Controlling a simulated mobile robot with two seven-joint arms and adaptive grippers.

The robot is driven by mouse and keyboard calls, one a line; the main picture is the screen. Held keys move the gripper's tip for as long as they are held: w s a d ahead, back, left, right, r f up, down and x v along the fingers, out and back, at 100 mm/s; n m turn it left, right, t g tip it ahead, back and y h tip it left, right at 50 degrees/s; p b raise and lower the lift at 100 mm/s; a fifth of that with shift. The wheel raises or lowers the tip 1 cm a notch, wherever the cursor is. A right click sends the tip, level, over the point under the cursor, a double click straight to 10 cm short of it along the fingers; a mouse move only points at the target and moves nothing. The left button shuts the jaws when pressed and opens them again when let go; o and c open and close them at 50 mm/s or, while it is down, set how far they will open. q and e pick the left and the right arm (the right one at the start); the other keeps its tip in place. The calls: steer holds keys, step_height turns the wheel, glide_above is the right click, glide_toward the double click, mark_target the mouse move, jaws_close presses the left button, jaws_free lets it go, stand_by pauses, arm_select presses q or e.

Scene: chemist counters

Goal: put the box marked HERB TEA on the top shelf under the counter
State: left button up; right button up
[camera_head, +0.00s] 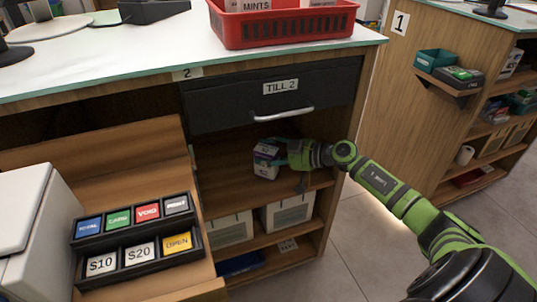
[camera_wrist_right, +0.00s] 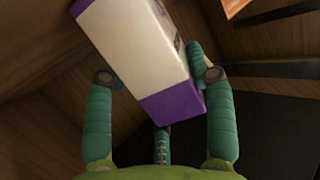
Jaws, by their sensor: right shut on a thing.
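A white and purple box (camera_head: 265,160) is in the head view, inside the open space under the counter and below the drawer marked TILL 2. Its marking is too small to read. My right gripper (camera_head: 283,153) is shut on it, reaching in from the right. In the right wrist view the box (camera_wrist_right: 135,50) sits tilted between the teal fingers. The top shelf under the counter (camera_head: 225,185) lies below the box. I cannot tell whether the box touches it. My left gripper is not in view.
The TILL 2 drawer (camera_head: 270,98) is closed above the space. Two pale bins (camera_head: 288,213) stand on the shelf below. A key panel (camera_head: 135,240) and a white machine (camera_head: 25,225) stand at the left. A red basket (camera_head: 285,25) sits on the countertop.

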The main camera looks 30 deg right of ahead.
steer(key=shift+f, duration=0.1)
steer(key=o, duration=1.3)
arm_select(q)
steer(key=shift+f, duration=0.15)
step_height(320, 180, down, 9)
steer(key=p, duration=0.3)
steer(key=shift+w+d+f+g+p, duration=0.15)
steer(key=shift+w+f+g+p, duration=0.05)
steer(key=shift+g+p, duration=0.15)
arm_select(e)
steer(key=v, duration=1.2)
